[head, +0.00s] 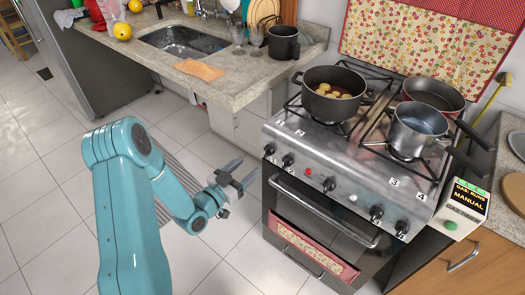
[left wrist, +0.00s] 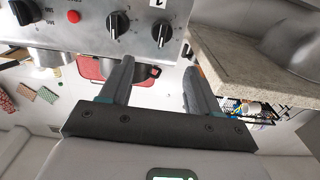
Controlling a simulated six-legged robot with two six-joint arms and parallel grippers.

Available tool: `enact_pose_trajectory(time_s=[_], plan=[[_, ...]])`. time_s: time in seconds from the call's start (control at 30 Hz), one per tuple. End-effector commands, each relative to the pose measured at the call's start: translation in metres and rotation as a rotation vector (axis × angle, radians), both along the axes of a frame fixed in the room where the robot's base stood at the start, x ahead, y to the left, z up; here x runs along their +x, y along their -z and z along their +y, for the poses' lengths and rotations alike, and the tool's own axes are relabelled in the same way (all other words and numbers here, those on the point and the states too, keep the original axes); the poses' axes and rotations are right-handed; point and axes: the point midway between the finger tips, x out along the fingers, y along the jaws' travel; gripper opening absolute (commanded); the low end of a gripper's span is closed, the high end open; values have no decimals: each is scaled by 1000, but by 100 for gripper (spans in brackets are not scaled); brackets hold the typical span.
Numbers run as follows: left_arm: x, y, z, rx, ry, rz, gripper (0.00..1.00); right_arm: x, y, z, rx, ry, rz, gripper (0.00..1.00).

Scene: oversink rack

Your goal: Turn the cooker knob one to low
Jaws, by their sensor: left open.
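Cooker knob one (head: 269,149) is the black knob at the left end of the steel cooker's front panel. In the left wrist view it is the rightmost knob (left wrist: 161,33), with a pale pointer line, below a small white label. My left gripper (head: 246,168) is open and empty, in front of and a little below the left end of the panel. In the left wrist view its two fingers (left wrist: 158,66) point toward knob one with a gap between them and do not touch it. My right gripper is not in view.
A second knob (head: 288,159) and a red button (head: 307,171) sit close to the right of knob one. A dark pot (head: 316,104) with food stands on the left burner. The stone counter (head: 235,91) edge is left of the cooker. The oven handle (head: 320,208) runs below.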

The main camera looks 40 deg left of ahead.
Motion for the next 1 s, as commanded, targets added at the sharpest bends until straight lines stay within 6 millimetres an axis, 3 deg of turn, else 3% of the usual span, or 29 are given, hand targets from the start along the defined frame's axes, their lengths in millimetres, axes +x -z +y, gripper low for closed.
enact_pose_trajectory(time_s=[0.1, 0.3, 0.5, 0.77, 0.87, 0.93, 0.97, 1.0], plan=[[31, -2, -4, 1, 6, -4, 62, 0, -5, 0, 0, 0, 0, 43], [69, -1, -5, 0, 4, -2, 62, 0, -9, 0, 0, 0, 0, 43], [84, 0, -6, -1, 3, 0, 62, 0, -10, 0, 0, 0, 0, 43], [86, 0, -6, -1, 2, 0, 62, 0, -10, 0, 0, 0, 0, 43], [86, 0, -6, -1, 2, 0, 36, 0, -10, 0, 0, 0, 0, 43], [86, 0, -6, -1, 2, 0, 13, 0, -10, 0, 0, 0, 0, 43], [86, 0, -6, -1, 2, 0, 6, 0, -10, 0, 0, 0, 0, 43], [86, 0, -6, -1, 2, 0, 6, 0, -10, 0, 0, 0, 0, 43]])
